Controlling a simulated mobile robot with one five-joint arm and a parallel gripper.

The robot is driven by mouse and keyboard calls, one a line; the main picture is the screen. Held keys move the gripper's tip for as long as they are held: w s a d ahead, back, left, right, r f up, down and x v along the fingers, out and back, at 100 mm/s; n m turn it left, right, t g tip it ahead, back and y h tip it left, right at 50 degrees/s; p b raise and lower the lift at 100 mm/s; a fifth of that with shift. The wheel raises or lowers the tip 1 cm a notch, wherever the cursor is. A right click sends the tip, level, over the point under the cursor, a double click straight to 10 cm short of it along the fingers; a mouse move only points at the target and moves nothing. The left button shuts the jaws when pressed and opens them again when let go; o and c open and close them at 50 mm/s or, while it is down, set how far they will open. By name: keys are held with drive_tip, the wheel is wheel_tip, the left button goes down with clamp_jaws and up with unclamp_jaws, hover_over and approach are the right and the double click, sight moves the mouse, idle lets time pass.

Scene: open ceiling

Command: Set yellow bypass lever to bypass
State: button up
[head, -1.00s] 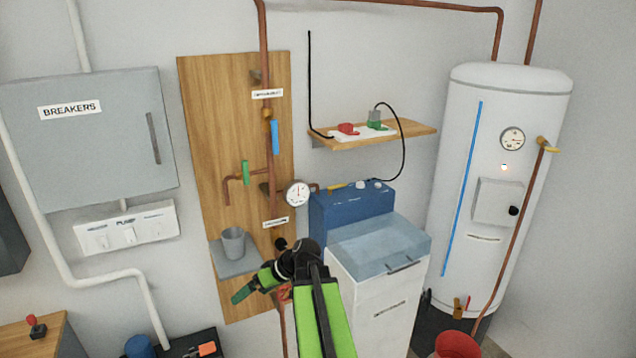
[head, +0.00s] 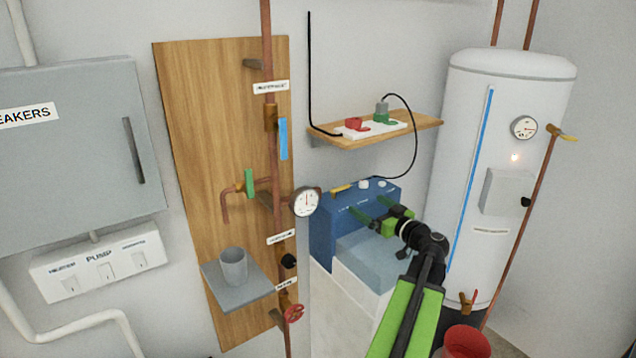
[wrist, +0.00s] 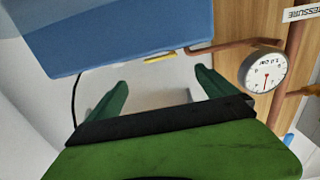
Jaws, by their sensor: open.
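The yellow bypass lever (head: 342,188) is a small bar lying near-level at the top back edge of the blue unit (head: 335,222), beside the copper pipe. In the wrist view the yellow lever (wrist: 160,57) shows at the edge of the blue body, between and beyond the fingertips. My gripper (head: 370,208) is open and empty, in front of the blue unit and to the right of the lever in the head view. It also shows open in the wrist view (wrist: 162,80). Nothing touches the lever that I can see.
A round pressure gauge (head: 306,202) stands left of the lever on the copper pipe; it is close on the right in the wrist view (wrist: 264,72). A wooden shelf (head: 425,122) with plugs is above. The white tank (head: 455,150) stands right, a red bucket (head: 466,342) below.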

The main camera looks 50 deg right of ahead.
sight(327, 179)
drive_tip(key=shift+d+r, duration=0.15)
drive_tip(key=x, duration=1.7)
drive_tip(key=shift+w, duration=0.35)
